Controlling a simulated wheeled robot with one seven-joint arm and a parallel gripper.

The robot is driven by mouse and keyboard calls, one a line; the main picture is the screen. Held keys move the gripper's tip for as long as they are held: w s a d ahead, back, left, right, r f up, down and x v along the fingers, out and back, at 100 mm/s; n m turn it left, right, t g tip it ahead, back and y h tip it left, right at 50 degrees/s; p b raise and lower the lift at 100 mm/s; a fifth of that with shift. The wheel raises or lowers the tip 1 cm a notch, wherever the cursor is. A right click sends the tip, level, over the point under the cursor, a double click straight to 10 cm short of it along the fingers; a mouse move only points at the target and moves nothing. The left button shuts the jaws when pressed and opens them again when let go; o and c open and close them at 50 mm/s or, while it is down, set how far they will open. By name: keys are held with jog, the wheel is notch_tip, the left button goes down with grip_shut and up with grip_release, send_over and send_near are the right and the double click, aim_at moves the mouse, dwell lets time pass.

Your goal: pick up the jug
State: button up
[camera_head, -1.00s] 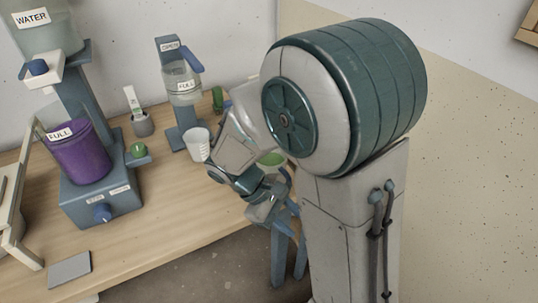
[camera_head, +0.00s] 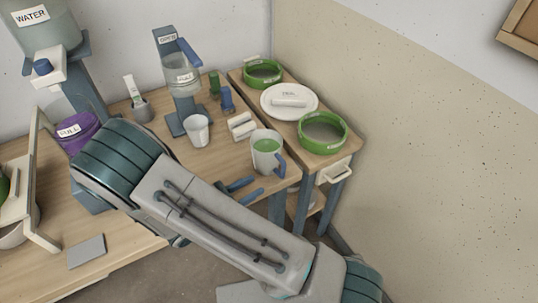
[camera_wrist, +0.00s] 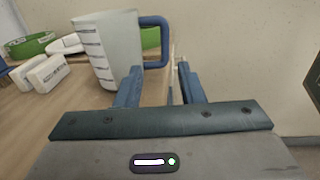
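The jug (camera_head: 266,158) is pale, with a blue handle on its right side and green contents. It stands upright on the wooden table near the right front edge. In the wrist view the jug (camera_wrist: 108,50) shows graduation marks, and its handle (camera_wrist: 164,42) points right. My gripper (camera_wrist: 160,82) is open, with its two blue fingers apart and the handle ahead of them, roughly in line with the gap. In the head view my gripper (camera_head: 240,186) is low in front of the jug, left of the handle. I cannot tell whether a finger touches the jug.
White blocks (camera_head: 241,126) and a small white cup (camera_head: 197,130) stand left of the jug. A side table behind holds green-rimmed sieves (camera_head: 323,133) and a white plate (camera_head: 289,101). A purple bucket (camera_head: 77,133) is at the left. Free room lies in front of the table edge.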

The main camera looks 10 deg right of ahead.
aim_at(281, 173)
jog(key=x, duration=0.5)
jog(key=shift+d, duration=0.2)
jog(key=shift+s+f+p+x, duration=0.15)
jog(key=shift+p+x, duration=0.25)
jog(key=shift+x, duration=1)
jog(key=shift+s+f+p+x, duration=0.15)
jog(key=shift+p+x, duration=0.25)
jog(key=shift+x, duration=1)
jog(key=shift+d, duration=0.1)
jog(key=shift+c, duration=0.3)
grip_shut()
